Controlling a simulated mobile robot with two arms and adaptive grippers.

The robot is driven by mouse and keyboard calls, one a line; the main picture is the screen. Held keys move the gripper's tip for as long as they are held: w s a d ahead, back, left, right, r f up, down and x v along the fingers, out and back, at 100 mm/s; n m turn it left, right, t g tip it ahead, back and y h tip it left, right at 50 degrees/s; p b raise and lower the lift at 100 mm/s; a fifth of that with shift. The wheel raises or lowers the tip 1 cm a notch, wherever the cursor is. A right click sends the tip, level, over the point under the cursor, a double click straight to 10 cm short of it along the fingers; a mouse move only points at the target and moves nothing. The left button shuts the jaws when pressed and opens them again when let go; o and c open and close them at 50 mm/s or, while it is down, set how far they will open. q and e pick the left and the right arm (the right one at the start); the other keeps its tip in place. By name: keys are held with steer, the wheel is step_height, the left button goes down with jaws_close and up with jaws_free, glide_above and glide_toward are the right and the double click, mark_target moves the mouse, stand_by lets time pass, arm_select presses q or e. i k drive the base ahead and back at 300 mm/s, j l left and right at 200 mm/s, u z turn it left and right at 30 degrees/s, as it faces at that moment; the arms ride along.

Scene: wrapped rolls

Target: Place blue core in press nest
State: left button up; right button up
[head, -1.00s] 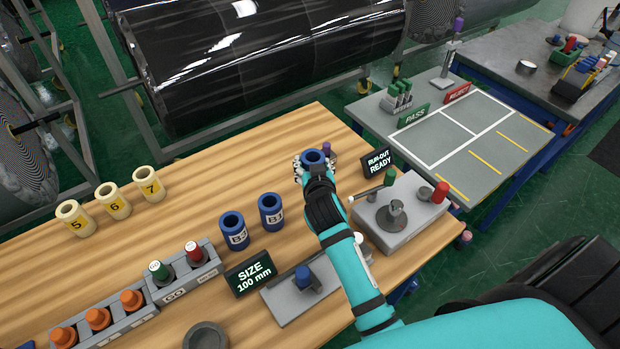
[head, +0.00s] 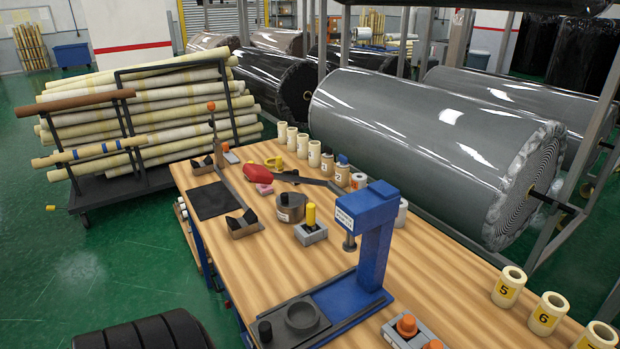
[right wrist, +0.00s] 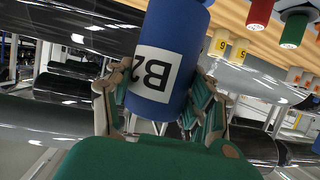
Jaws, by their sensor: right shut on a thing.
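A blue core labelled B2 (right wrist: 165,65) fills the middle of the right wrist view. My right gripper (right wrist: 158,105) is shut on it, with fingers on both sides of the core. The blue press (head: 368,235) stands on the wooden table in the head view. The press nest (head: 302,316) is a dark round cup on the press base, left of the column, and looks empty. Neither gripper nor the blue core shows in the head view, and my left gripper is in no current frame.
Cream cores numbered 5, 6 and 7 (head: 508,287) stand at the table's right. A grey holder with orange plugs (head: 407,328) sits just right of the press base. A grey block with a yellow pin (head: 311,227) stands behind the nest. Bare wood lies left of the nest.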

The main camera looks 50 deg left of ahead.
mark_target(301, 318)
steer(key=j+u, duration=0.25)
steer(key=u, duration=0.15)
steer(key=j+u, duration=0.25)
steer(key=u, duration=0.15)
steer(key=j+u, duration=0.35)
steer(key=i+j+u, duration=0.1)
steer(key=u, duration=0.3)
